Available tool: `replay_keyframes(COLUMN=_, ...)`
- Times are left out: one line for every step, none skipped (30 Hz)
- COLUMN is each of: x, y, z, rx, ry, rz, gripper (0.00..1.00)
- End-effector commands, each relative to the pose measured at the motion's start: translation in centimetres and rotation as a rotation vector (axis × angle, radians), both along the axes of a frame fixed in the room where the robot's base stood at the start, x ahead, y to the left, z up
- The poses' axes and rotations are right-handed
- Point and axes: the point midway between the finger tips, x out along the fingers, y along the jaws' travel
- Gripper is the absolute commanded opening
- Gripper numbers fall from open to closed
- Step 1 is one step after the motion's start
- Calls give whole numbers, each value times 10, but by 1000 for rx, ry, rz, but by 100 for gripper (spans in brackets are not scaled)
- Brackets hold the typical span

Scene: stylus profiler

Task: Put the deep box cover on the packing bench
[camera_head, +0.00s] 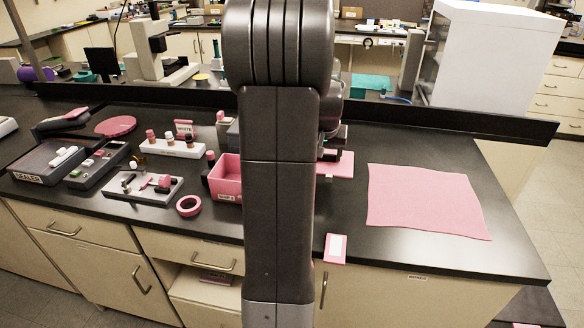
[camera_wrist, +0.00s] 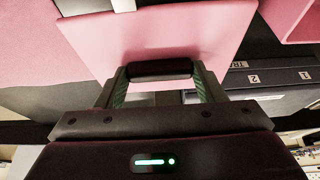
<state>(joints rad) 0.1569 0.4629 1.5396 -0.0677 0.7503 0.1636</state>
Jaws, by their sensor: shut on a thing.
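The deep box cover appears to be the flat pink plate (camera_wrist: 150,30) with a dark bar-shaped handle (camera_wrist: 160,68) in the wrist view. My gripper (camera_wrist: 160,72) is shut on this handle, one finger at each end. In the head view a pink plate edge (camera_head: 338,166) shows just right of my arm, over the black bench top; my arm hides the rest and most of the gripper. Whether the plate touches anything below is unclear. The black bench (camera_head: 400,145) fills the foreground; a label on its front right edge is too small to read.
A pink open box (camera_head: 227,180) stands left of my arm. A large pink mat (camera_head: 425,200) lies at the right. A grey tray (camera_head: 145,187), a pink ring (camera_head: 189,206) and devices (camera_head: 45,160) occupy the left. A raised dark ledge (camera_head: 460,122) runs behind.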

Motion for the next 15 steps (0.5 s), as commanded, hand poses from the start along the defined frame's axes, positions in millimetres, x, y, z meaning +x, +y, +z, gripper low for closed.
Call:
replay_keyframes(x=-1, y=0, z=-11, rx=0, ry=6, rz=1, gripper=22)
replay_keyframes(x=-1, y=0, z=-17, rx=0, ry=5, rz=1, gripper=22)
replay_keyframes(x=-1, y=0, z=-23, rx=1, ry=5, rz=1, gripper=22)
replay_keyframes(x=-1, y=0, z=-28, rx=1, ry=4, rz=1, gripper=22)
replay_keyframes(x=-1, y=0, z=-31, rx=1, ry=4, rz=1, gripper=22)
replay_keyframes(x=0, y=0, z=-35, rx=0, ry=2, rz=1, gripper=22)
replay_keyframes(x=0, y=0, z=-37, rx=0, ry=2, rz=1, gripper=22)
replay_keyframes(x=0, y=0, z=-39, rx=0, ry=2, rz=1, gripper=22)
replay_keyframes(x=0, y=0, z=-43, rx=0, ry=2, rz=1, gripper=22)
replay_keyframes(x=0, y=0, z=-47, rx=0, ry=3, rz=1, gripper=22)
replay_keyframes(x=-1, y=0, z=-52, rx=1, ry=4, rz=1, gripper=22)
replay_keyframes(x=-1, y=0, z=-58, rx=1, ry=4, rz=1, gripper=22)
replay_keyframes(x=-1, y=0, z=-63, rx=0, ry=4, rz=1, gripper=22)
replay_keyframes(x=-1, y=0, z=-67, rx=0, ry=4, rz=1, gripper=22)
replay_keyframes(x=0, y=0, z=-71, rx=0, ry=3, rz=1, gripper=22)
